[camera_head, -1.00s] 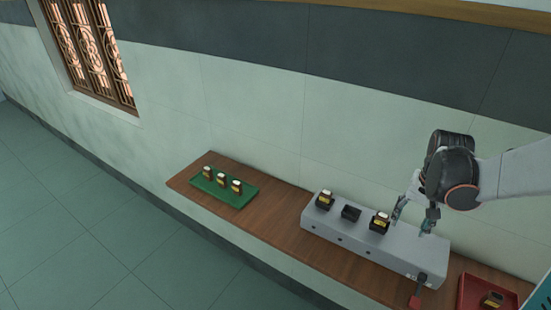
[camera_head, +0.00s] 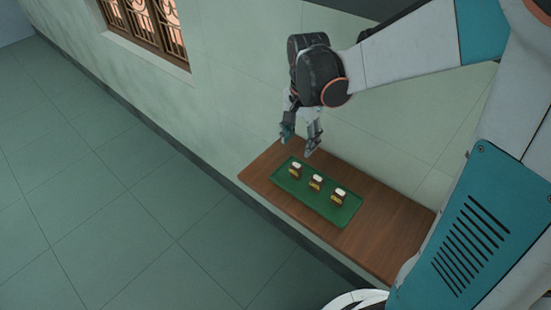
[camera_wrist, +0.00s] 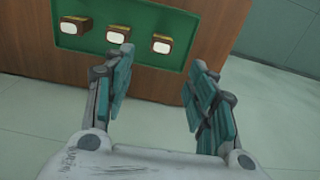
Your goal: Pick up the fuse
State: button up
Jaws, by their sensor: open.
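Three fuses stand in a row on a green tray (camera_head: 343,214): a left fuse (camera_head: 295,170), a middle fuse (camera_head: 316,182) and a right fuse (camera_head: 338,196). Each has a pale top and a dark and yellow body. In the wrist view the row shows at the top, as a fuse (camera_wrist: 73,26), a fuse (camera_wrist: 116,36) and a fuse (camera_wrist: 161,45). My gripper (camera_head: 299,143) is open and empty. It hangs above the bench near the tray's left end, apart from the fuses. The wrist view also shows its spread fingers (camera_wrist: 158,75).
The wooden bench (camera_head: 390,229) runs along the wall, with bare wood right of the tray. The wall (camera_head: 235,110) is close behind my gripper. Open tiled floor (camera_head: 130,220) lies in front. My own arm covers the right side of the head view.

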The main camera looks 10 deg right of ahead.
aim_at(296, 165)
notch_tip(296, 165, down, 9)
jog(key=b, duration=0.2)
jog(key=shift+a+b, duration=0.1)
jog(key=shift+b, duration=0.25)
notch_tip(296, 165, down, 5)
jog(key=shift+w+r+b, duration=0.1)
jog(key=shift+r+b, duration=0.05)
jog(key=shift+b, duration=0.85)
jog(key=c, duration=1.1)
